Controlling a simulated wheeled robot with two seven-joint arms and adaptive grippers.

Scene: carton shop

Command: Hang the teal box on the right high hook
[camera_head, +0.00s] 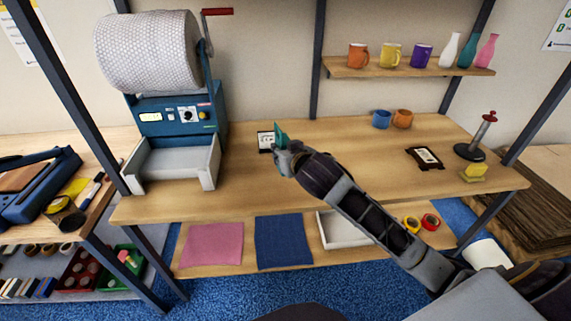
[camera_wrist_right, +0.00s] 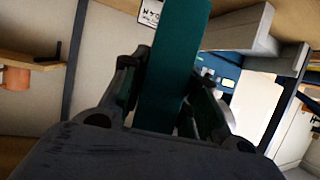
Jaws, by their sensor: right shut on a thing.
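My right gripper (camera_head: 283,146) is shut on the teal box (camera_head: 281,131), above the back of the wooden workbench. In the head view only a small part of the box shows beyond the fingers. In the right wrist view the teal box (camera_wrist_right: 176,70) is a long flat slab standing up between the two fingers (camera_wrist_right: 165,105). Its lower end is hidden by the gripper. I cannot make out the right high hook in either view. My left gripper is not in view.
A blue machine (camera_head: 182,115) with a big roll stands left of the gripper. A small white card (camera_head: 266,141) is beside the box. Two mugs (camera_head: 381,119) stand right on the bench (camera_head: 340,135). A shelf (camera_head: 400,70) with mugs and vases is above. The bench's middle is mostly clear.

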